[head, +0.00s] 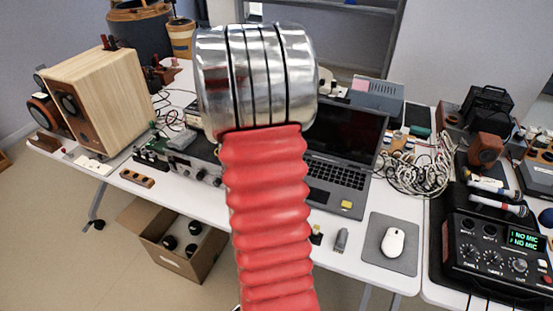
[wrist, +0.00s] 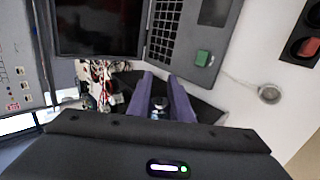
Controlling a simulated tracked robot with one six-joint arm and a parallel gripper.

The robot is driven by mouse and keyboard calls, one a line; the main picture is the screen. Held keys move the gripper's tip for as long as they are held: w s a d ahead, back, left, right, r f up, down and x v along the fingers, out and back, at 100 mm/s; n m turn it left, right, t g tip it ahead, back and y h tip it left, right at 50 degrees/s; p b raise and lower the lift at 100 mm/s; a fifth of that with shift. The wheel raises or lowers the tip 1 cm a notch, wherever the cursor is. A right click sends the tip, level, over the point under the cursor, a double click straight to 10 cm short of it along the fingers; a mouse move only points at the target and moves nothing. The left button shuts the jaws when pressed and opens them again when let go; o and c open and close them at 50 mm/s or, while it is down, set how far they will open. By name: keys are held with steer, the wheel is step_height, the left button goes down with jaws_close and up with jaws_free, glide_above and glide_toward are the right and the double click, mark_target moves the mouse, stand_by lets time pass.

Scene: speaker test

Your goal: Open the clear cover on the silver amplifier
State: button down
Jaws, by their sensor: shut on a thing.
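The silver amplifier (head: 196,170) sits on the white table left of the laptop in the head view; its knobbed front shows beside my red arm, which hides part of it. I cannot make out the clear cover in either view. In the wrist view my gripper (wrist: 160,100) has its two purple fingers shut on a small dark and silver thing (wrist: 159,103) between the tips. I cannot tell what it is or whether it belongs to the cover. A dark flat surface lies beneath the fingers. My gripper is hidden in the head view.
An open laptop (head: 338,179) stands right of my arm; it also shows in the wrist view (wrist: 165,35). A wooden speaker (head: 105,95) stands at left. Tangled cables (head: 415,165), a mouse (head: 393,241) and a mixer (head: 490,255) lie at right. A cardboard box (head: 175,245) is below the table.

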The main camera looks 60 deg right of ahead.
steer(key=c, duration=1.6)
jaws_free()
steer(key=shift+c, duration=0.2)
steer(key=shift+a+r, duration=0.1)
steer(key=v, duration=1.3)
steer(key=shift+a+r, duration=0.15)
steer(key=shift+a, duration=0.05)
steer(key=shift+c, duration=0.5)
